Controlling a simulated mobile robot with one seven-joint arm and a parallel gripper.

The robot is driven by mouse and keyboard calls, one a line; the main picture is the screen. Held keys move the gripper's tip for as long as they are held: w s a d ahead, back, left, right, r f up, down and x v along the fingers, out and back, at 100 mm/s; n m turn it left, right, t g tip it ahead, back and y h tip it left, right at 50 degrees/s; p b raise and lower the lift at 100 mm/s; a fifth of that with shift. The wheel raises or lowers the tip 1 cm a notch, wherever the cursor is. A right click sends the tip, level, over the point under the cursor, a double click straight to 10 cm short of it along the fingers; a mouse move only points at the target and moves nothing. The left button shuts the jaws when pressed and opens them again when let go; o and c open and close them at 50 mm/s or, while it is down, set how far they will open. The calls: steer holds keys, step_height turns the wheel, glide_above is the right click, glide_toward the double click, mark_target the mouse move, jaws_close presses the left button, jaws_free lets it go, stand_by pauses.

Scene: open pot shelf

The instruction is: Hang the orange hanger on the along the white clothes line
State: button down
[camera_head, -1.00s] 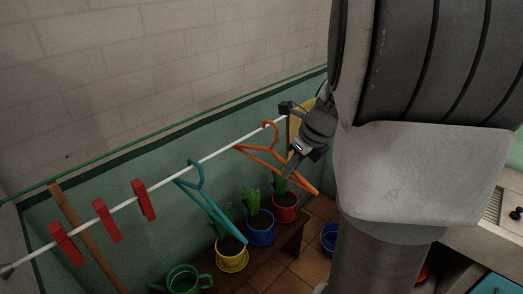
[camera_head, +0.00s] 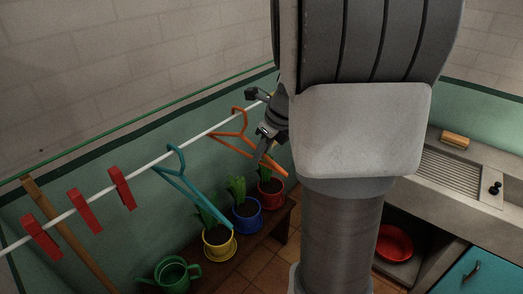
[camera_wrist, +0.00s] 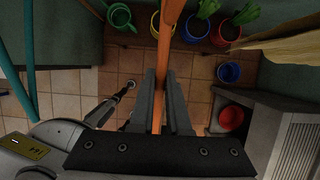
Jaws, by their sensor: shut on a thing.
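The orange hanger (camera_head: 231,136) is at the white clothes line (camera_head: 152,162) in the head view, its hook up at the line's height. I cannot tell whether the hook rests on the line. My gripper (camera_head: 262,155) is at the hanger's right part. In the wrist view my gripper (camera_wrist: 160,105) has its two fingers shut on the orange bar (camera_wrist: 164,50), which runs up out of the picture. A teal hanger (camera_head: 186,184) hangs on the line to the left of the orange one. My arm hides the line's right end.
Red clothespins (camera_head: 120,188) sit on the line's left part. Potted plants (camera_head: 246,215) and a green watering can (camera_head: 176,274) stand on a low bench below. A sink counter (camera_head: 452,172) is at the right. A yellowish cloth (camera_wrist: 292,42) shows in the wrist view.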

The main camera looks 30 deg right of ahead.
steer(key=c, duration=0.8)
jaws_free()
steer(key=shift+r, duration=0.1)
steer(key=p+v, duration=0.2)
steer(key=v, duration=1.4)
steer(key=s+a+f+n, duration=0.1)
steer(key=s+a+n, duration=0.3)
steer(key=n, duration=0.6)
steer(key=s+a+f+n+h, duration=0.1)
steer(key=s+a+n, duration=0.3)
steer(key=a+n, duration=0.4)
steer(key=s+a+f+n+t, duration=0.1)
steer(key=s+a+f+n, duration=0.2)
steer(key=a+n, duration=0.4)
steer(key=shift+s+f+n+h, duration=0.1)
steer(key=shift+s+n, duration=0.15)
steer(key=shift+n, duration=0.9)
steer(key=shift+s+f+n+h, duration=0.1)
steer(key=shift+s+n, duration=0.15)
steer(key=shift+n, duration=0.95)
steer(key=shift+s+n+h, duration=0.1)
steer(key=shift+s+n, duration=0.1)
steer(key=shift+n, duration=0.95)
